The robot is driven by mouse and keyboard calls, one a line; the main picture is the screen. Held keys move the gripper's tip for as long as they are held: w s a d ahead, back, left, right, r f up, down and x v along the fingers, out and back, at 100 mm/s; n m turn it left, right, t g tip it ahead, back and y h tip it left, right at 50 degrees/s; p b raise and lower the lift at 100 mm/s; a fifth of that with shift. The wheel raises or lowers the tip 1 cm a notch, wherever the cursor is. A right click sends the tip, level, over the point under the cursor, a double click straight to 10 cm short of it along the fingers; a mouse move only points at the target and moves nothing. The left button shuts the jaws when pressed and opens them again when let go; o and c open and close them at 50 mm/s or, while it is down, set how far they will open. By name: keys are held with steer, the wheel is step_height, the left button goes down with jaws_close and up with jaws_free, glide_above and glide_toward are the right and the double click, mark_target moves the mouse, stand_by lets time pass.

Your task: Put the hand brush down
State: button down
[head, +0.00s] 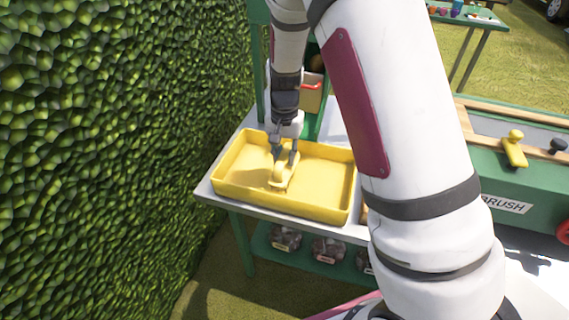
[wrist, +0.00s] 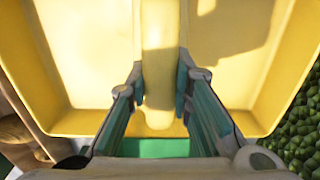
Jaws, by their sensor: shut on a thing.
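The hand brush (head: 284,176) is pale yellow and sits inside a yellow tray (head: 325,204). My gripper (head: 285,158) reaches down into the tray from above and is shut on the brush. In the wrist view the brush handle (wrist: 158,65) runs between the two fingers of my gripper (wrist: 159,85), with a finger against each side. The yellow tray floor and walls (wrist: 75,121) surround it. The brush looks low in the tray, but I cannot tell whether it touches the floor. Its bristles are not clearly visible.
The tray stands on a light-topped green bench (head: 218,198) beside a leafy hedge (head: 110,130). Several jars (head: 328,248) sit on the shelf below. At the right, a green unit labelled BRUSH (head: 505,204) carries a yellow-handled item (head: 514,150). My arm hides the middle.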

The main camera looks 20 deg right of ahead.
steer(key=shift+f, duration=1.4)
steer(key=shift+f, duration=0.1)
steer(key=shift+f, duration=0.1)
steer(key=c, duration=1.4)
jaws_free()
steer(key=shift+c, duration=0.2)
step_height(320, 180, up, 13)
steer(key=shift+f+p, duration=0.2)
steer(key=shift+p, duration=0.2)
